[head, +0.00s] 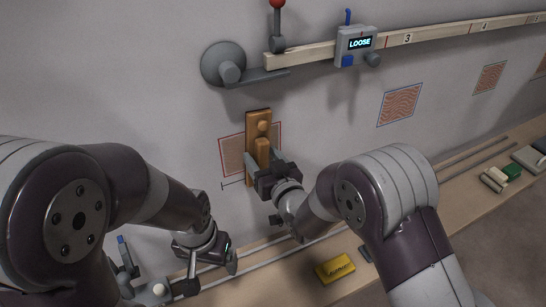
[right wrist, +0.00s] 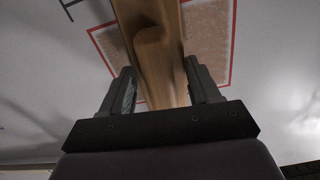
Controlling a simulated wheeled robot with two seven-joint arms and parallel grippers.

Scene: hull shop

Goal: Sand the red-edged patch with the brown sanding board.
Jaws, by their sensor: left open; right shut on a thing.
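The brown sanding board (head: 258,120) stands upright against the wall, over the red-edged patch (head: 231,155). My right gripper (head: 262,172) is shut on the board's lower handle. In the right wrist view the board (right wrist: 155,50) runs up between the two fingers (right wrist: 165,90), and patch surface (right wrist: 208,40) shows on both sides of it inside the red line. Whether the board's face touches the wall cannot be told. My left gripper (head: 205,255) is low at the left, near the shelf and away from the board; its fingers are hard to make out.
Blue-edged patches (head: 400,103) lie to the right. A yellow block (head: 335,268) lies on the shelf (head: 460,185). A blue-handled fixture (head: 128,262) stands lower left.

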